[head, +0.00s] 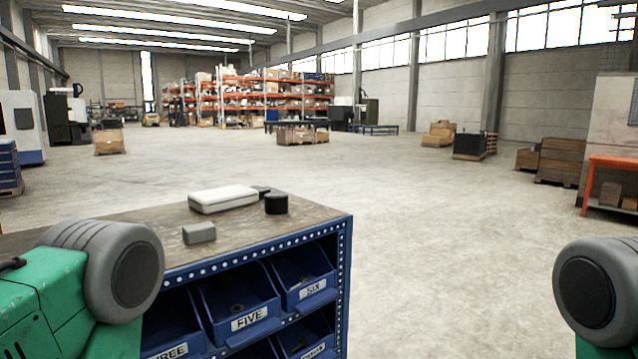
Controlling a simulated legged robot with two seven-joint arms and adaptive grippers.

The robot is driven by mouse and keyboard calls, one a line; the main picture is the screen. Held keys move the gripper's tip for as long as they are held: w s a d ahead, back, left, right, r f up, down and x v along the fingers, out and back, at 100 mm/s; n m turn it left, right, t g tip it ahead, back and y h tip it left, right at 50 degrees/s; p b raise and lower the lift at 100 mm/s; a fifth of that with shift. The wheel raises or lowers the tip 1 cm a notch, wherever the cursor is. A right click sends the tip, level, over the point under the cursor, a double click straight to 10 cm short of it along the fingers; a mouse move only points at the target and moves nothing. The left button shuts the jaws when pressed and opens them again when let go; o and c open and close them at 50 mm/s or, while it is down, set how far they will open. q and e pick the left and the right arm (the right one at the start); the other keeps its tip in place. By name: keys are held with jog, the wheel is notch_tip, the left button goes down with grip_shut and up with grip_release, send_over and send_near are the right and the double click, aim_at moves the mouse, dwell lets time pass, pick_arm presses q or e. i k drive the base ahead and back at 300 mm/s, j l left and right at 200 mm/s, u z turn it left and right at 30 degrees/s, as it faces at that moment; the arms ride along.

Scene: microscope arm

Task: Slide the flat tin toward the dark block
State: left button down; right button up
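The white case has rounded edges and lies flat. I cannot tell for certain which of these is the flat tin. A small grey block (199,233) lies nearer to me, in front of the case. Neither of my grippers is in view; only parts of my arms show at the lower left and right edges.
The blue bench front holds label-bearing bins, among them FIVE (249,318) and SIX (313,289). The bench top ends just right of the black thing. Open concrete floor (440,250) lies beyond. Shelving (265,95) and pallets stand far away.

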aim_at(209, 201)
jog(key=i+l+z, duration=0.45)
jog(key=i, duration=0.15)
jog(key=i+z, duration=0.4)
jog(key=i, duration=0.2)
jog(key=i+z, duration=0.45)
jog(key=i, duration=0.2)
jog(key=i+j+u, duration=0.1)
jog(key=i+u, duration=0.65)
jog(key=i+l+u, duration=0.15)
jog(key=i+u, duration=0.25)
jog(key=i+l+u, duration=0.2)
jog(key=u, duration=0.2)
jog(key=i+u, duration=0.2)
jog(key=u, duration=0.25)
jog(key=i+l+u, duration=0.15)
jog(key=u, duration=0.25)
jog(key=i+l+u, duration=0.2)
jog(key=u, duration=0.25)
jog(key=i+l+u, duration=0.2)
jog(key=u, duration=0.2)
jog(key=i+l+u, duration=0.1)
jog(key=l+u, duration=0.35)
jog(key=j, duration=0.1)
